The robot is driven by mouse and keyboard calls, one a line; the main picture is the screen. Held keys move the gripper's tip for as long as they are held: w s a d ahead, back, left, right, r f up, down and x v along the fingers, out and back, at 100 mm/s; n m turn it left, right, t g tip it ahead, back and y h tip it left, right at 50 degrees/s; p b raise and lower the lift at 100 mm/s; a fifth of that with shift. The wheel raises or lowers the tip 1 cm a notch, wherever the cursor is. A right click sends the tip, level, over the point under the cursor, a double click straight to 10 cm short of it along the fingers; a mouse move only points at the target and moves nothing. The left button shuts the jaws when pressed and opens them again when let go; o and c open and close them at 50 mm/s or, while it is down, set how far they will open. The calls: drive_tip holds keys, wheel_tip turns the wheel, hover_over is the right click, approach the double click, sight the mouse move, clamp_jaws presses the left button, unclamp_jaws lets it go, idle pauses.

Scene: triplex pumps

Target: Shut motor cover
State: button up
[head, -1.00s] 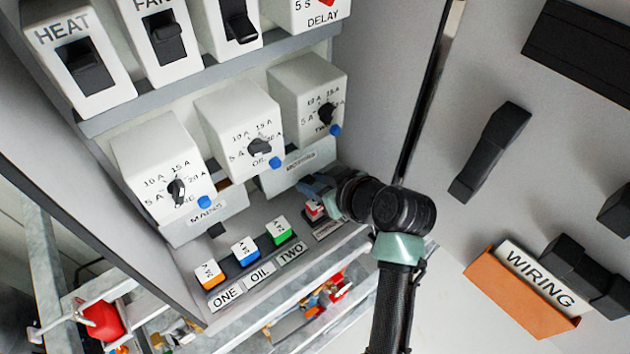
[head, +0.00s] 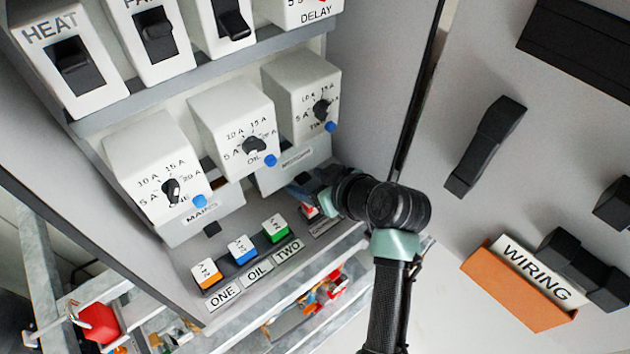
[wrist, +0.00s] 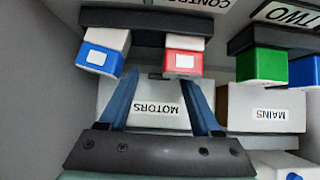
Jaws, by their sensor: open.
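The motor cover (head: 292,166) is a pale grey flap labelled MOTORS, below the dial boxes in the cabinet in the head view. It shows upside down in the wrist view (wrist: 157,112). A small dark tab shows at its edge there. My gripper (head: 305,186) is at the cover's lower right in the head view, partly hidden by my wrist. In the wrist view my gripper (wrist: 162,78) is open, its two blue fingers spread across the cover with nothing held. I cannot tell whether they touch it.
The mains cover (head: 202,213) is beside it. Orange, blue and green buttons (head: 241,250) line the ledge below; a red button (wrist: 184,62) is close to my fingertips. Dial boxes (head: 232,125) stand above. The cabinet side wall (head: 385,90) is near my arm.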

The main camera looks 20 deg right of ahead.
drive_tip(key=b+v, duration=0.2)
drive_tip(key=v, duration=1)
drive_tip(key=shift+s+d+r, duration=0.2)
drive_tip(key=shift+s, duration=0.15)
drive_tip(key=c, duration=0.4)
drive_tip(key=shift+w+a+r+m+p, duration=0.15)
drive_tip(key=shift+m+p, duration=0.15)
drive_tip(key=shift+m, duration=0.5)
drive_tip(key=shift+c, duration=1.2)
drive_tip(key=shift+r+m+p, duration=0.1)
drive_tip(key=shift+m+p, duration=0.4)
drive_tip(key=shift+m, duration=0.4)
drive_tip(key=shift+c, duration=1.1)
drive_tip(key=m+p, duration=0.1)
drive_tip(key=m, duration=0.1)
drive_tip(key=shift+w+r+m, duration=0.1)
drive_tip(key=shift+m, duration=0.3)
clamp_jaws()
drive_tip(key=w+a+f+m+p, duration=0.1)
drive_tip(key=w+f+m+p, duration=0.1)
drive_tip(key=m, duration=0.2)
drive_tip(key=w+a+f+m+p, duration=0.1)
drive_tip(key=w+f+m+p, duration=0.1)
drive_tip(key=w+m, duration=0.1)
drive_tip(key=w+a+f+m+p, duration=0.1)
drive_tip(key=w+f+m+p, duration=0.1)
drive_tip(key=f+m, duration=0.1)
drive_tip(key=shift+w+m, duration=0.2)
drive_tip(key=shift+m, duration=0.7)
